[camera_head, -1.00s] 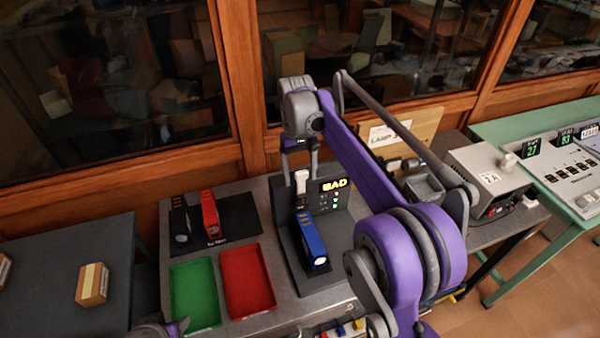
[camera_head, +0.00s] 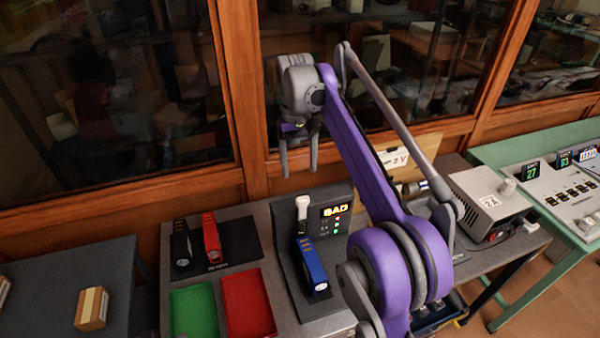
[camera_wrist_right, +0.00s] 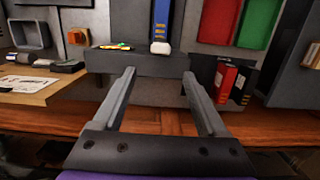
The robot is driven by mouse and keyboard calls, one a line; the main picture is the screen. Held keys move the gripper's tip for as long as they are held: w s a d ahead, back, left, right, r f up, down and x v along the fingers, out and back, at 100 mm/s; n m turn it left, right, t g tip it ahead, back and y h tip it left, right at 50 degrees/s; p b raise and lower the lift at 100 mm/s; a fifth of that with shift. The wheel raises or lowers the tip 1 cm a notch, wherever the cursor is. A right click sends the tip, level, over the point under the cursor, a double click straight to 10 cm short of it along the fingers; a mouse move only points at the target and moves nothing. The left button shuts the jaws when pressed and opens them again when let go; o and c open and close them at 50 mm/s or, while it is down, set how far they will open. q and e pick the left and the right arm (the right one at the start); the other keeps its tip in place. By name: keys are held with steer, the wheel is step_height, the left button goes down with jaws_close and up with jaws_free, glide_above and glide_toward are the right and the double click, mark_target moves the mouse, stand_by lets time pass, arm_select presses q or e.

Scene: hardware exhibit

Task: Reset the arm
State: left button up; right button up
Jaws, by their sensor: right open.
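My right arm is purple and grey and rises from the lower right in the head view. Its gripper (camera_head: 299,158) is open and empty, pointing down above and behind the test stand (camera_head: 337,260). In the right wrist view the two fingers of the right gripper (camera_wrist_right: 160,85) are spread with nothing between them. The stand holds a blue flashlight (camera_head: 312,264), a white-topped lever (camera_head: 302,207) and a display (camera_head: 335,211) reading BAD. The blue flashlight also shows in the right wrist view (camera_wrist_right: 161,22). My left gripper is not visible.
A black flashlight (camera_head: 181,244) and a red one (camera_head: 211,238) lie on a dark mat. Green (camera_head: 194,310) and red (camera_head: 248,303) trays sit in front. A grey power supply (camera_head: 490,203) stands right. The window wall (camera_head: 250,175) is close behind my right gripper.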

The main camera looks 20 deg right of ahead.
stand_by(0.4)
steer(key=s+f+t, duration=0.3)
steer(key=s+f, duration=0.5)
steer(key=s, duration=0.5)
steer(key=s+f+t, duration=0.4)
steer(key=s+f, duration=0.4)
steer(key=s, duration=0.5)
steer(key=shift+s+f+t, duration=0.25)
steer(key=shift+s+t, duration=0.05)
steer(key=shift+s, duration=0.05)
